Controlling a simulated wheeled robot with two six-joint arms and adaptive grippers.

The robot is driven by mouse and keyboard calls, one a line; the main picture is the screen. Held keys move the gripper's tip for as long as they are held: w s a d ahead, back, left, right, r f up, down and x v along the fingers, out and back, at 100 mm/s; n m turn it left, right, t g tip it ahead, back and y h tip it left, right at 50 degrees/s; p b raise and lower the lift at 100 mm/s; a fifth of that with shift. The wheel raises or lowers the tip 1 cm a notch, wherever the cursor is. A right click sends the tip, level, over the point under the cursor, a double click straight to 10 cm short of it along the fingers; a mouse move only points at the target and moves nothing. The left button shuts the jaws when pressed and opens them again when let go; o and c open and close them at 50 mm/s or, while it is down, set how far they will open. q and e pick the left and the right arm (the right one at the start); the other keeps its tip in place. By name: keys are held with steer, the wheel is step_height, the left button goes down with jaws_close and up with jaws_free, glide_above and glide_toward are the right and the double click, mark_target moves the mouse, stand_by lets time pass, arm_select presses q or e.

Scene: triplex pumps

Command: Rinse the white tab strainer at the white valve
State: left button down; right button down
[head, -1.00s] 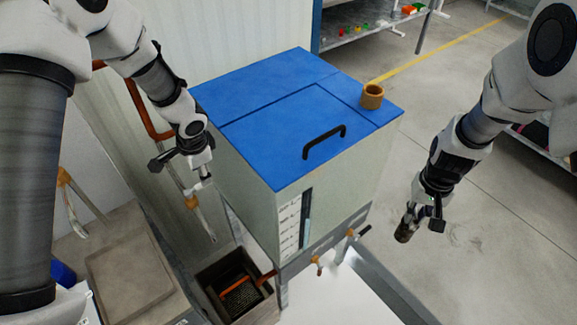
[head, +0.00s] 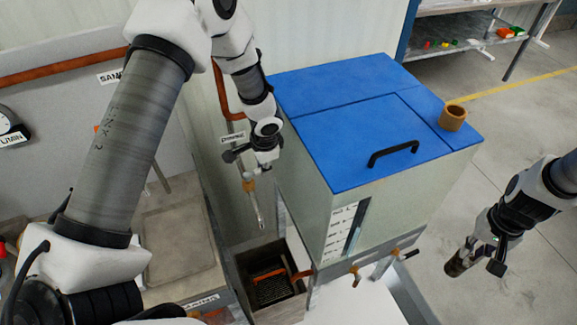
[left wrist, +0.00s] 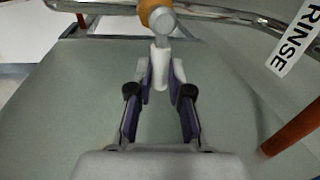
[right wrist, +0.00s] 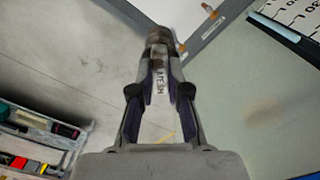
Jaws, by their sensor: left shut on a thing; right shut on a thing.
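The white tab strainer is a dark, short cylinder with a white lettered tab. My right gripper (head: 476,252) is shut on that tab and holds the strainer (head: 458,264) in the air, right of the blue-topped tank. In the right wrist view, the tab (right wrist: 160,82) is between the fingers and the strainer body (right wrist: 158,38) lies beyond them. My left gripper (head: 246,166) is shut on the white valve's handle (left wrist: 160,68), beside a RINSE label (left wrist: 299,40). The valve has an orange-brown body (head: 249,186) and a spout (head: 260,212) pointing down.
A basin (head: 237,275) with a dark grate and orange piece lies below the spout. The tank (head: 350,130) stands between my grippers, with a black handle (head: 393,153) and a brown ring-shaped cup (head: 453,117) on top. Small taps (head: 356,275) stick out at its front.

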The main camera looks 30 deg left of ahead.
arm_select(q)
steer(key=shift+w+a+f+n+b, duration=0.2)
steer(key=shift+f+n+b, duration=0.1)
steer(key=shift+n+b, duration=0.3)
arm_select(e)
steer(key=shift+f, duration=0.9)
arm_select(q)
steer(key=shift+w+a+r+n, duration=0.1)
steer(key=shift+a+n, duration=0.05)
steer(key=shift+n, duration=0.35)
arm_select(e)
steer(key=shift+f, duration=0.25)
arm_select(q)
steer(key=shift+r, duration=0.15)
arm_select(e)
steer(key=shift+r, duration=0.1)
arm_select(q)
steer(key=c, duration=1.1)
jaws_free()
steer(key=shift+r, duration=0.1)
steer(key=r, duration=0.4)
steer(key=d+r, duration=0.1)
steer(key=r, duration=0.2)
steer(key=s+d+r, duration=0.1)
steer(key=r, duration=0.3)
steer(key=shift+r, duration=0.3)
